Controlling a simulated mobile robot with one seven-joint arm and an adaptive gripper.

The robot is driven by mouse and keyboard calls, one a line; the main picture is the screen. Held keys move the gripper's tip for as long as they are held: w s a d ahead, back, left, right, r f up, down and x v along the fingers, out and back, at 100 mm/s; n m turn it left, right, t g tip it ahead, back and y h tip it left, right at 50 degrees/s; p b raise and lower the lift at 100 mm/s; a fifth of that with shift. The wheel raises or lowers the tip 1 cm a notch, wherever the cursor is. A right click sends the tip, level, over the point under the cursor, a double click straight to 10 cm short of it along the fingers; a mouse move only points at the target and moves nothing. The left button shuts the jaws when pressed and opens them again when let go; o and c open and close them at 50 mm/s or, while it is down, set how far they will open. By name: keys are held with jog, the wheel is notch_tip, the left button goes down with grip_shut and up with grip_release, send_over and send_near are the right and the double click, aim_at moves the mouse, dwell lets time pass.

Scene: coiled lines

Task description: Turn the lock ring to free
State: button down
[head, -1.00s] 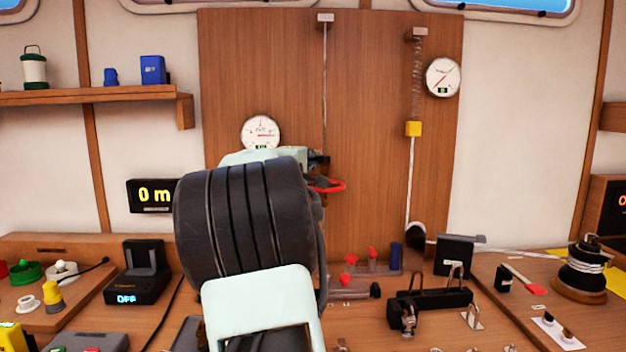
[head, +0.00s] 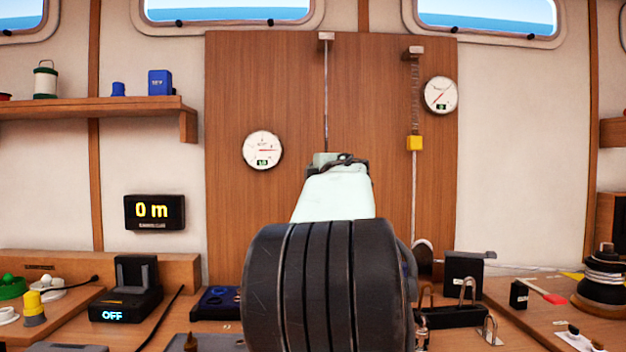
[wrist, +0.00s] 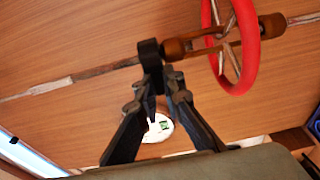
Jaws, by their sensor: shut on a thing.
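In the wrist view, a black ring (wrist: 149,51), which looks like the lock ring, sits around a thin rod at the left end of a brown cylindrical fitting (wrist: 178,48). My gripper (wrist: 160,78) has its dark fingers closed together at the ring's lower side and is shut on it. A red hoop (wrist: 247,75) surrounds the right part of the fitting, clear of my fingers. In the head view my arm hides the ring, the hoop and most of the gripper. Any marking on the ring is not visible.
A wooden panel (head: 230,90) stands behind the fitting. The bench below holds several devices, including a dark clamp block (head: 463,275).

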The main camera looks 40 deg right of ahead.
jog(key=n+y+p, duration=0.2)
jog(key=y+p, duration=0.1)
jog(key=s+n+t+y+p, duration=0.1)
jog(key=n+y+p, duration=0.1)
jog(key=y+p, duration=0.1)
jog(key=s+n+t+y+p, duration=0.1)
jog(key=n+y+p, duration=0.1)
jog(key=y+p, duration=0.2)
jog(key=shift+a+r+n+p, duration=0.2)
jog(key=shift+n+p, duration=0.1)
jog(key=shift+p, duration=0.1)
jog(key=shift+f+y, duration=0.1)
jog(key=shift+y, duration=0.2)
jog(key=c, duration=2)
grip_release()
jog(key=shift+c, duration=0.2)
jog(key=shift+f, duration=0.1)
